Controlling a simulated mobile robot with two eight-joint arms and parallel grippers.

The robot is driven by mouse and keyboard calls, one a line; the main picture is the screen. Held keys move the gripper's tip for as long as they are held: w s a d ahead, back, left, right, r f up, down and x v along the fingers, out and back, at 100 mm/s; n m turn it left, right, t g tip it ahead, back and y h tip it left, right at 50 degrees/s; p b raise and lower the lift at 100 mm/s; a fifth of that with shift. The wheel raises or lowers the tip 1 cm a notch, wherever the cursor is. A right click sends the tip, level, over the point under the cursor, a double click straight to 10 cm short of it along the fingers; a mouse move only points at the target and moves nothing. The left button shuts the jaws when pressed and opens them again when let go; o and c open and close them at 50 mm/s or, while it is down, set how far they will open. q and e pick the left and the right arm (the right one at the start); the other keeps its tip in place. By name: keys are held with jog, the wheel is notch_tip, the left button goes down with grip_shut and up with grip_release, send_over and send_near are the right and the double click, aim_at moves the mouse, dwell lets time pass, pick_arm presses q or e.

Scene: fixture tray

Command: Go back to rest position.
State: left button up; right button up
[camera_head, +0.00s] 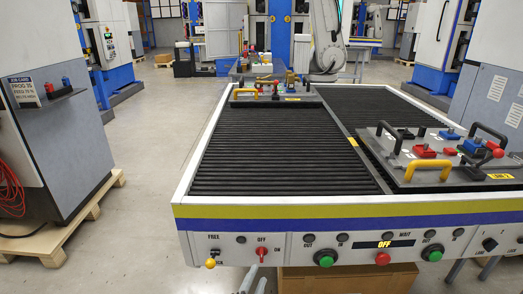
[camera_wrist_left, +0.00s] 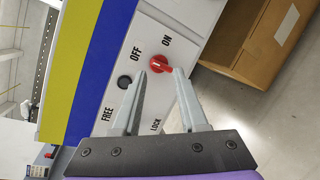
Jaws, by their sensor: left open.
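My left gripper (camera_head: 254,281) shows at the bottom edge of the head view, in front of the conveyor table's front panel (camera_head: 225,246). In the left wrist view my left gripper (camera_wrist_left: 161,73) is open and empty, its two grey fingers pointing at the panel. The red OFF/ON knob (camera_wrist_left: 159,63) appears just beyond the fingertips; I cannot tell whether they touch it. The same red knob (camera_head: 262,253) is above the gripper in the head view. The yellow-tipped FREE/LOCK lever (camera_head: 211,263) is to its left. My right gripper is in neither view.
A fixture tray (camera_head: 408,173) with yellow and black handles lies on the right roller lane; another tray (camera_head: 290,97) sits at the far end. The left lane (camera_head: 285,150) is otherwise clear. A cardboard box (camera_head: 345,279) stands under the table. Open floor (camera_head: 150,190) lies to the left.

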pick_arm(q)
jog(key=s+a+f+m+g+y, duration=0.1)
jog(key=s+a+f+m+g, duration=0.3)
jog(key=s+m, duration=0.35)
jog(key=s+a+f+m+g+y, duration=0.1)
jog(key=s+a+m+g+y, duration=0.15)
jog(key=s+a+m, duration=0.55)
jog(key=s+a+f+m+g+y, duration=0.1)
jog(key=s+a+f+m+g, duration=0.25)
jog(key=s+m, duration=0.4)
notch_tip(320, 180, up, 30)
jog(key=s+n+p, duration=0.1)
jog(key=p, duration=2.5)
jog(key=shift+s+a+f+p, duration=0.25)
jog(key=shift+s+a+p, duration=0.05)
jog(key=shift+s+a, duration=0.1)
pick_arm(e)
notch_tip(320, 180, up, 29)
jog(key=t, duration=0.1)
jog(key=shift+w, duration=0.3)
